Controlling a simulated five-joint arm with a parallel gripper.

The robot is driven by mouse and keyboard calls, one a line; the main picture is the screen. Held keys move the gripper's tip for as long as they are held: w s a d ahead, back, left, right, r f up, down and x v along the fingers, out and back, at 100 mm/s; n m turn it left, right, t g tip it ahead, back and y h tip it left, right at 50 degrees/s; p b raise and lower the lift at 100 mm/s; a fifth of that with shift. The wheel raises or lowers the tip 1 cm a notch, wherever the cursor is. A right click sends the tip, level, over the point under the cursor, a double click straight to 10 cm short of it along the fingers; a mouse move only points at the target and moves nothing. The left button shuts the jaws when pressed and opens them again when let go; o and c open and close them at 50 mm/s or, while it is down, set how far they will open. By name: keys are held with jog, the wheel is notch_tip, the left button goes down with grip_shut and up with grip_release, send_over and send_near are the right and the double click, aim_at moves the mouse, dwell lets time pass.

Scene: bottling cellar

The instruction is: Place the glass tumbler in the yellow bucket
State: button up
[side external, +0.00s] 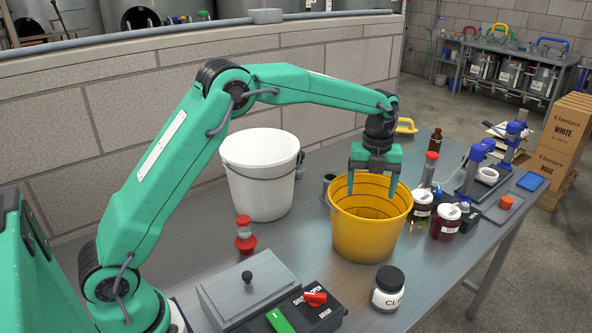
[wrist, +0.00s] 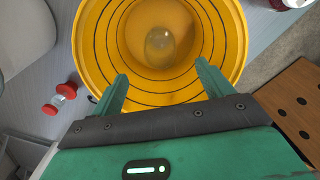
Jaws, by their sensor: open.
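The yellow bucket (side external: 362,237) stands on the metal table in the side view. Its ringed inside fills the upper middle of the wrist view (wrist: 225,45). A clear, rounded glass shape, the glass tumbler (wrist: 160,44), is inside the bucket at its bottom; I cannot tell whether it is upright or lying. The bucket wall hides it in the side view. My gripper (side external: 372,192) points down at the bucket's mouth, its fingertips around rim height. In the wrist view my gripper (wrist: 161,76) is open, with nothing between the fingers and the tumbler below them.
A white bucket (side external: 260,185) stands left of the yellow one, with a red-capped item (side external: 244,236) in front. A dark-lidded jar (side external: 387,288) and a switch box (side external: 305,305) are nearer. Jars (side external: 446,224) and a blue-handled press (side external: 475,165) crowd the right.

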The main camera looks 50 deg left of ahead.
jog(key=shift+r, duration=0.1)
dwell(0.4)
jog(key=s+a+r+n+t, duration=0.3)
jog(key=s+r+n, duration=0.95)
jog(key=s, duration=0.35)
jog(key=s+a+f+n+t, duration=0.2)
jog(key=s+f+n, duration=0.1)
jog(key=s+n, duration=1.1)
jog(key=s, duration=0.3)
jog(key=shift+s+t, duration=0.3)
